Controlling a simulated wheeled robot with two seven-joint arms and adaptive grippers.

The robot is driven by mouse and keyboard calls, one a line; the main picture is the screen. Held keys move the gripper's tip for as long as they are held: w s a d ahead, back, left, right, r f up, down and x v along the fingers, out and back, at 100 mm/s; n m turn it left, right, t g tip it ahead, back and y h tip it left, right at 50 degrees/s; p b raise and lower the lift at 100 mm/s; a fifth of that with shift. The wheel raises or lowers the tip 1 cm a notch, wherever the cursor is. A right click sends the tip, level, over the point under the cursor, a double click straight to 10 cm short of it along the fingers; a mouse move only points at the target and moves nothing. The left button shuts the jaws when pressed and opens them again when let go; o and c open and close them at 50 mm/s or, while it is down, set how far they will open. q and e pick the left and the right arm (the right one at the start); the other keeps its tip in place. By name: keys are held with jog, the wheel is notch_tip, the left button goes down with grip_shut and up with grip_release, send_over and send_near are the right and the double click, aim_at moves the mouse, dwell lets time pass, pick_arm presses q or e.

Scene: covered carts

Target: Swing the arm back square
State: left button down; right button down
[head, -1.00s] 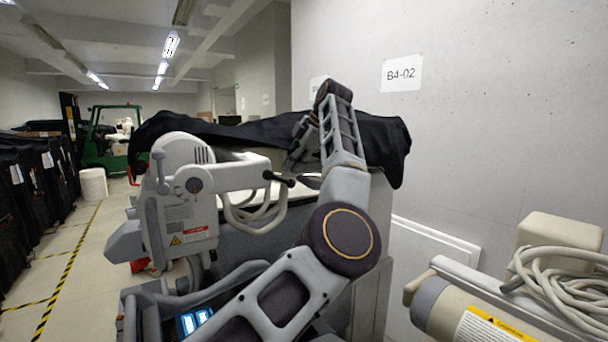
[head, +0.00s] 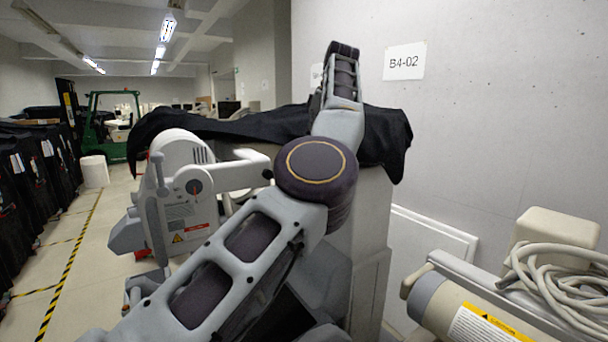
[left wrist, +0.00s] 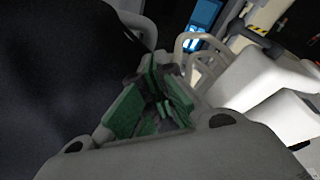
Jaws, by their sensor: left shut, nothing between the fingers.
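A covered cart carries a pale grey unit (head: 178,215) with a round joint and warning labels. Its pale arm (head: 238,175) reaches right from that joint, and its right end is hidden behind my left arm. A black cloth (head: 225,128) lies over the top of the cart. My left gripper shows in the left wrist view (left wrist: 160,98) with green fingers drawn together, holding nothing. Dark cloth-like material (left wrist: 60,85) fills the left of that view. White cart parts (left wrist: 265,90) lie to the right. In the head view the left gripper is hidden behind my arm.
A grey wall with a B4-02 sign (head: 404,62) stands close on the right. A beige machine with coiled cable (head: 550,268) is at lower right. Dark covered carts (head: 35,180) line the left, beyond a clear aisle. A green forklift (head: 108,125) stands behind.

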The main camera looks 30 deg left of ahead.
pick_arm(q)
jog(key=shift+f, duration=0.1)
pick_arm(e)
jog(key=shift+d, duration=0.3)
pick_arm(q)
jog(key=shift+f, duration=0.1)
jog(key=shift+a+f, duration=0.1)
jog(key=shift+f, duration=0.1)
jog(key=shift+x, duration=0.9)
jog(key=x, duration=0.7)
jog(key=shift+f, duration=0.2)
